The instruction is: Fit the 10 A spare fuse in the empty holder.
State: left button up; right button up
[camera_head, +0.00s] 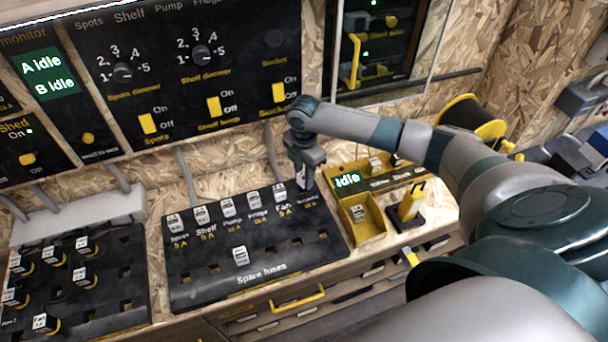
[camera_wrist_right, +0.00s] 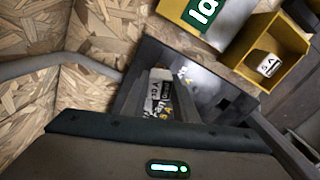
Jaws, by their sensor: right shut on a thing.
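My right gripper (camera_head: 303,186) is shut on a white fuse at the right end of the top row of the black fuse panel (camera_head: 205,288). In the right wrist view the fuse (camera_wrist_right: 161,92) shows a 10 A label between the fingers. The fuse is over or in the rightmost holder; the gripper hides that holder, so I cannot tell whether it is seated. Several white fuses (camera_head: 227,202) stand in the other top-row holders. One spare fuse (camera_head: 240,255) stands in the Spare fuses row, whose other slots look empty. My left gripper is not in view.
A yellow bin (camera_head: 374,231) right of the panel holds a white fuse (camera_head: 357,213), marked 5 A in the right wrist view. A display box (camera_head: 348,181) reading Idle stands behind it. A black yellow-handled item (camera_head: 411,203) is beside the bin. Another fuse panel (camera_head: 110,290) lies left.

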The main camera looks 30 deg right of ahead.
jog(key=shift+f, duration=1.4)
dwell(0.9)
jog(key=shift+f, duration=0.1)
dwell(1.0)
jog(key=o, duration=1.6)
notch_tip(320, 180, up, 9)
jog(key=p, duration=0.8)
jog(key=shift+p, duration=0.35)
